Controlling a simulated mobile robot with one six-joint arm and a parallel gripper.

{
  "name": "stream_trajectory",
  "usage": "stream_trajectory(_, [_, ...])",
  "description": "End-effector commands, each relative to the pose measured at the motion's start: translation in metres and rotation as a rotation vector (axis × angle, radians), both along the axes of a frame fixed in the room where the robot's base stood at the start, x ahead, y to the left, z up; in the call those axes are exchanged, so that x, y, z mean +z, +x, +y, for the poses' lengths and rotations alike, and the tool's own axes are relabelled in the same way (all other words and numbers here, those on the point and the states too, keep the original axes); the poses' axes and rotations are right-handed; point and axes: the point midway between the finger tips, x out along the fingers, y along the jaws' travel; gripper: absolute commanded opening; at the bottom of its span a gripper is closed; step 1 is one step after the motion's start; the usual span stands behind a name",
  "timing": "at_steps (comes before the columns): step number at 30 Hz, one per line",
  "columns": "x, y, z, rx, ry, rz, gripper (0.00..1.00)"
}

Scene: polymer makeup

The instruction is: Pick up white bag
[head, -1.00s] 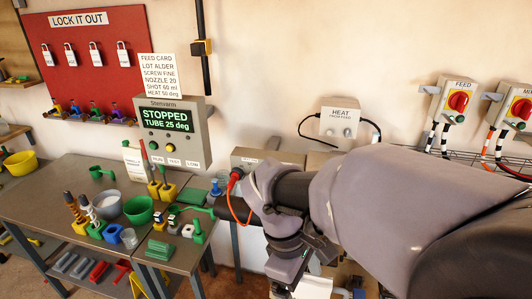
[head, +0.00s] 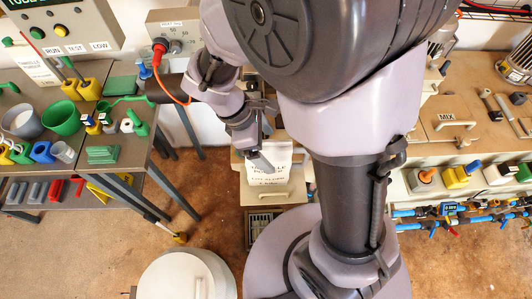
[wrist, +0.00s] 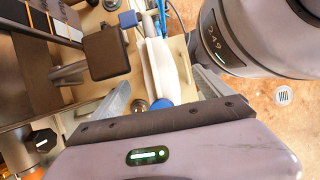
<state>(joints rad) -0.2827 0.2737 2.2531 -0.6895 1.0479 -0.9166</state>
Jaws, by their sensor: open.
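A white bag (head: 268,167) with printed black text stands upright below my gripper (head: 260,150) in the head view. One grey finger overlaps the bag's upper left part. In the wrist view a narrow white shape (wrist: 161,70), seemingly this bag from above, lies between the two spread fingers of my gripper (wrist: 160,96). The gripper is open, and I see no clear contact. A second white bag (head: 38,70) with similar print stands on the left bench. My arm covers much of the middle of the head view.
A grey control box (head: 172,35) stands behind my gripper. A round white lid (head: 182,275) is at the front. The right bench (head: 447,140) carries blocks and tools.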

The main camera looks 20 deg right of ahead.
Motion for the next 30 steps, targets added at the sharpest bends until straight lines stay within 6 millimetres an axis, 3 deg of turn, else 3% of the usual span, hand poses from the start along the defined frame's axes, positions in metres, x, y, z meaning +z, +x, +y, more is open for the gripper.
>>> stream_trajectory(1, [-0.0135,-0.0015,-0.0033,-0.002,0.0,0.002,0.89])
stream_trajectory(3, [-0.0198,-0.0026,-0.0063,-0.002,0.001,0.001,0.89])
stream_trajectory(10, [-0.0194,-0.0028,-0.0074,-0.001,0.001,-0.001,0.89])
stream_trajectory(24, [-0.0193,-0.0028,-0.0074,-0.001,0.001,-0.001,0.0])
stream_trajectory(30, [-0.0192,-0.0027,-0.0074,-0.001,0.001,-0.001,0.0])
